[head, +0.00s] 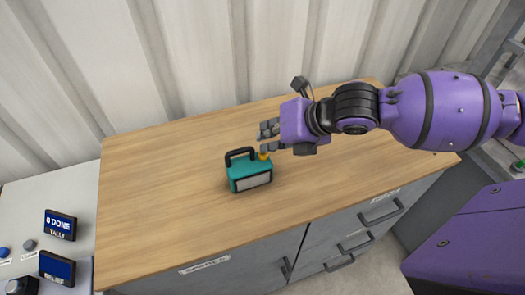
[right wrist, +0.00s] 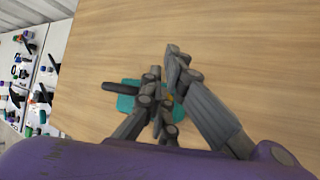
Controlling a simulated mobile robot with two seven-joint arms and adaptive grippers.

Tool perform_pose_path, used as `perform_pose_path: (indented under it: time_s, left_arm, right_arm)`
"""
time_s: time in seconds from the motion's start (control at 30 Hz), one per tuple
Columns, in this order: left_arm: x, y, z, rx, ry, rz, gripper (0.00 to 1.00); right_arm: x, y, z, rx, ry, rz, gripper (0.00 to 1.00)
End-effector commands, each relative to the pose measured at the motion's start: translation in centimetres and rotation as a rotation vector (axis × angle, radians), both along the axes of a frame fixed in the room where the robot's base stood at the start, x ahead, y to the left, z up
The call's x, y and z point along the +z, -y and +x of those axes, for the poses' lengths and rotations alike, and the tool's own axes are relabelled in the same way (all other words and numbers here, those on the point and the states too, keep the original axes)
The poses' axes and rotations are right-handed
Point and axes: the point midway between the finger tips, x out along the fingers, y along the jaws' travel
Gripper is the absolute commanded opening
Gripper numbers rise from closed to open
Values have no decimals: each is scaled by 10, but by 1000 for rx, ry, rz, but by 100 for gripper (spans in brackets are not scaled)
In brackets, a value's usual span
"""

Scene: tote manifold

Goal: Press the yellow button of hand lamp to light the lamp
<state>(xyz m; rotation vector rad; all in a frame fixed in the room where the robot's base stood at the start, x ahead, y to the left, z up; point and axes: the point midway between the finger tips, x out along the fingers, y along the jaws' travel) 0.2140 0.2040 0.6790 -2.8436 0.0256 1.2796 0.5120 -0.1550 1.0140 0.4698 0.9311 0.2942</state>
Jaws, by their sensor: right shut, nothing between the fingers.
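The teal hand lamp (head: 240,184) stands upright on the wooden worktop, with a black carry handle on top and a pale front panel. I cannot tell from the panel whether it is lit. Its yellow button (head: 263,156) is on top at the right end. My right gripper (head: 263,138) is shut and empty, close behind and above the button. I cannot tell whether it touches. In the right wrist view the fingers (right wrist: 164,62) partly cover the lamp (right wrist: 126,104), with a bit of yellow between them. My left gripper is not in view.
The wooden worktop (head: 150,190) is otherwise clear around the lamp, with grey drawers (head: 345,235) below. A corrugated wall (head: 190,50) stands behind. At the left, a white table holds a display reading "0 DONE TALLY" (head: 60,225), a second blue display (head: 57,268) and small buttons.

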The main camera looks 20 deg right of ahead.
Motion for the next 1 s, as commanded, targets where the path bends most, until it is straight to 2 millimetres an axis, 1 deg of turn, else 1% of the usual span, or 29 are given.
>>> perform_pose_path:
  time_s: [0.3,0.6,1.0]
  left_arm:
    - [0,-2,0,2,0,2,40]
    - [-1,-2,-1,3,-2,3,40]
    - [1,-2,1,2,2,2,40]
  right_arm:
    - [-1,0,0,0,0,0,0]
    - [-10,0,0,0,-1,1,0]
    - [-8,0,0,-1,-2,0,0]
